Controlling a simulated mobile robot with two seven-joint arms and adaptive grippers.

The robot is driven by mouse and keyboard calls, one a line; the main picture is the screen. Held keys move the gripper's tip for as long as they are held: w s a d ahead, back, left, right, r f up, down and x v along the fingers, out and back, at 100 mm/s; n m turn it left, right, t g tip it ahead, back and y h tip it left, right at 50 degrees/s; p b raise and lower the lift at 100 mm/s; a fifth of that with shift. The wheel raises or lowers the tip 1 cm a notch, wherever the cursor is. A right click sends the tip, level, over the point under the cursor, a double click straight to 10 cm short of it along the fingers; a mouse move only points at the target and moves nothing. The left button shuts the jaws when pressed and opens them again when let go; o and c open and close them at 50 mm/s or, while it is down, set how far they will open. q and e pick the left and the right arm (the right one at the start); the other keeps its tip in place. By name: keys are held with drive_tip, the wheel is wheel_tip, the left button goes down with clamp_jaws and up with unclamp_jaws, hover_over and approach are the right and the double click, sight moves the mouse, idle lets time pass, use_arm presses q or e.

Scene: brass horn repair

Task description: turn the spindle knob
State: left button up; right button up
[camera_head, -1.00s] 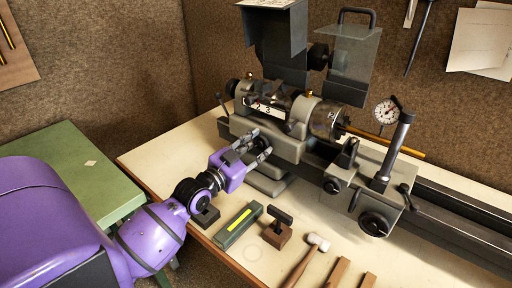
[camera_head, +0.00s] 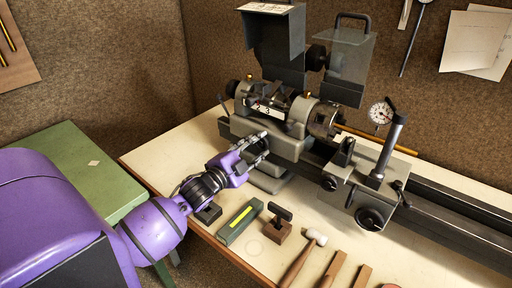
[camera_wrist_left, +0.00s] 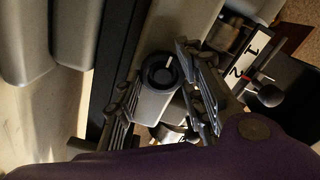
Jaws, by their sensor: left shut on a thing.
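The spindle knob, a round dark-capped grey knob with a white mark (camera_wrist_left: 160,72), sits between my left gripper's fingers in the left wrist view. My left gripper (camera_wrist_left: 160,92) is shut on it, one finger on each side. In the head view the left gripper (camera_head: 259,145) is at the front left of the grey lathe headstock (camera_head: 283,145), and its fingers hide the knob. A white plate with black numerals (camera_wrist_left: 251,55) shows beside the fingers in the wrist view. My right gripper is not in view.
A green box with a yellow strip (camera_head: 240,222), a brown block with a dark handle (camera_head: 279,226) and a mallet (camera_head: 303,255) lie on the bench (camera_head: 155,160) in front of the lathe. A dial gauge (camera_head: 381,112) stands to the right. A green table (camera_head: 75,165) is at left.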

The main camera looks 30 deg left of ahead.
use_arm(q)
drive_tip(key=shift+s+d+f, duration=0.1)
drive_tip(key=shift+f, duration=0.25)
drive_tip(key=o, duration=1.1)
drive_tip(key=shift+r, duration=0.1)
drive_tip(key=shift+r, duration=0.1)
drive_tip(key=s, duration=0.8)
drive_tip(key=s+a, duration=0.1)
drive_tip(key=s, duration=0.3)
